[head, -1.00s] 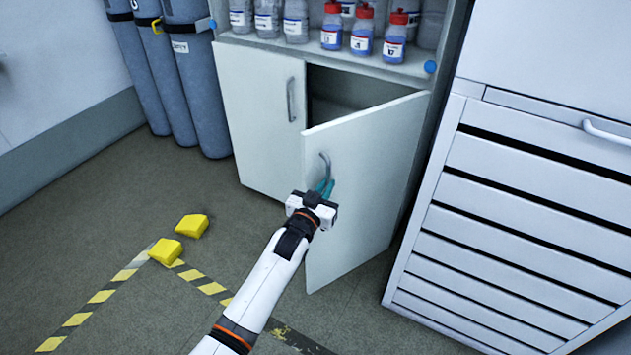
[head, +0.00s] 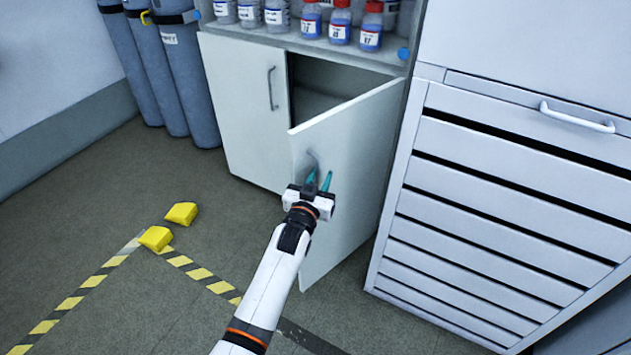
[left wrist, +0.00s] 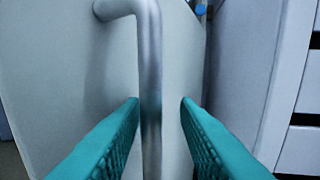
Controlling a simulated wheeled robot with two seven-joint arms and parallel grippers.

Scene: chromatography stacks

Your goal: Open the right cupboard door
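The right cupboard door (head: 350,175) is a pale panel hinged at its right side and stands partly open, swung out toward me. A dark gap shows behind it. Its curved grey metal handle (head: 312,160) is near the free left edge. In the left wrist view the handle (left wrist: 151,90) runs upright between the teal fingers. My left gripper (head: 319,181) is at the handle with its fingers open on both sides. The left finger is close to or touching the bar; a gap shows at the right finger. My right gripper is not in view.
The left cupboard door (head: 243,105) is shut. Bottles (head: 340,22) stand on the shelf above. A white drawer cabinet (head: 500,200) stands close on the right, gas cylinders (head: 180,75) on the left. Yellow blocks (head: 156,238) lie on the otherwise open floor at left.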

